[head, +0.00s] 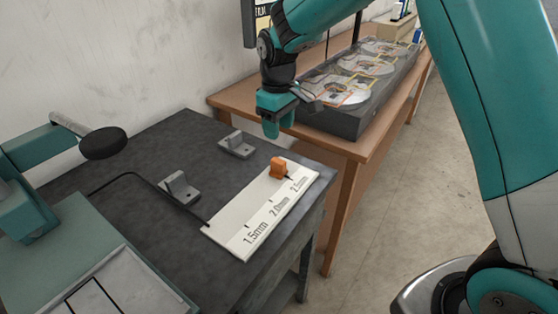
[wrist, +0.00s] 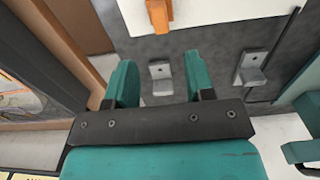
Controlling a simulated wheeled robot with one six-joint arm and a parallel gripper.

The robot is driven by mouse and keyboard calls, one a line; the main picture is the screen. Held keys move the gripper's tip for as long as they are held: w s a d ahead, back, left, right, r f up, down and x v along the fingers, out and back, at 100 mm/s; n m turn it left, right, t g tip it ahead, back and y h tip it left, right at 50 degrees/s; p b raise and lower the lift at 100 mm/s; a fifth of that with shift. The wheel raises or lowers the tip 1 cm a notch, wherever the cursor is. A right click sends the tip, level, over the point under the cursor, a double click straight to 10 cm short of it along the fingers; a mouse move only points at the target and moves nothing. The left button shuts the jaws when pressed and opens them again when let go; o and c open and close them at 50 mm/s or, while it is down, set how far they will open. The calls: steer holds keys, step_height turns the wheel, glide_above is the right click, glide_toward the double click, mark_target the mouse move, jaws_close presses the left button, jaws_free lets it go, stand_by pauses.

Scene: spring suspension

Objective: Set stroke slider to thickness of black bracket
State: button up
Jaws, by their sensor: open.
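The orange stroke slider (head: 278,168) stands at the upper edge of a white scale plate (head: 226,233), near the 2.5mm label. The plate is marked 1.5mm, 2.0mm and 2.5mm. The slider (wrist: 158,14) and part of the plate (wrist: 215,9) also show at the top of the wrist view. My gripper (head: 271,127) is open and empty, above the far right part of the dark table, apart from the slider. Its two teal fingers (wrist: 159,65) are spread in the wrist view. I see no clearly black bracket; two small brackets on the table look grey.
One grey bracket (head: 180,187) stands left of the plate, another (head: 237,145) behind it. A thin black rod (head: 153,181) runs to the plate's left end. A wooden table (head: 225,104) with a dark disc-topped unit (head: 346,122) stands behind. The dark table top (head: 130,150) has free room.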

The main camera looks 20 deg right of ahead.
mark_target(278, 160)
step_height(278, 160, down, 11)
steer(key=shift+f+p, duration=0.15)
steer(key=shift+p, duration=0.55)
jaws_close()
